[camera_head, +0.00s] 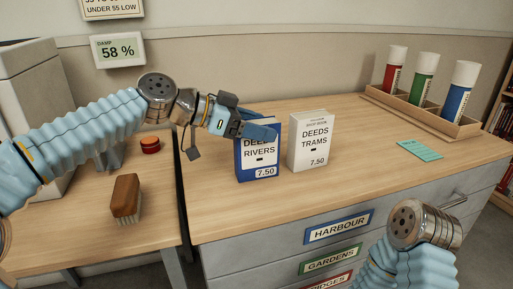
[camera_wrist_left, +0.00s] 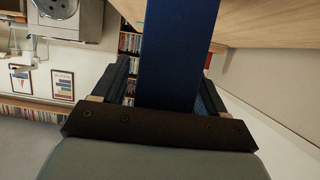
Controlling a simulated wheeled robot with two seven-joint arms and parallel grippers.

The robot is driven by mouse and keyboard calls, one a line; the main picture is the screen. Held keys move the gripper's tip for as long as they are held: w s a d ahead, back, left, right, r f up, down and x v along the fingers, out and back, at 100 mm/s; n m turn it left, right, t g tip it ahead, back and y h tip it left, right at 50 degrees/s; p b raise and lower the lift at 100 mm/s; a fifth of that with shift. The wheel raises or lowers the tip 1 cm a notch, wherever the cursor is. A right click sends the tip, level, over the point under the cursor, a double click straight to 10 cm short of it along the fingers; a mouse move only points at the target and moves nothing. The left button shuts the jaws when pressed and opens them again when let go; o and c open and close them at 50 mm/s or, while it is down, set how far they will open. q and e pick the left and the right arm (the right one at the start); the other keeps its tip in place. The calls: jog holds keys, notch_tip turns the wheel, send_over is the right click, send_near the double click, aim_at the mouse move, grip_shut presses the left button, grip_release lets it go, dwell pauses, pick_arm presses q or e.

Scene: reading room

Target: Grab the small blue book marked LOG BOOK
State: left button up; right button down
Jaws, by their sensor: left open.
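A blue book (camera_head: 257,165) stands upright on the wooden counter. Its white front label reads DEEDS RIVERS and 7.50; the top of the label is covered by my gripper. I cannot read LOG BOOK on anything in view. My left gripper (camera_head: 262,129) is at the top of this blue book, with its blue fingers open. In the left wrist view the blue book (camera_wrist_left: 178,50) lies between the two open fingers, with gaps at the sides. My right arm shows at the lower right of the head view, but its gripper is out of view.
A white book (camera_head: 310,143) marked DEEDS TRAMS stands close to the right of the blue one. Behind right is a wooden rack (camera_head: 420,110) with red, green and blue tubes. A teal card (camera_head: 419,150) lies flat. A brush (camera_head: 126,198) is on the left table. The counter front is clear.

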pick_arm(q)
jog(key=shift+c, duration=0.3)
grip_shut()
jog(key=shift+r, duration=0.15)
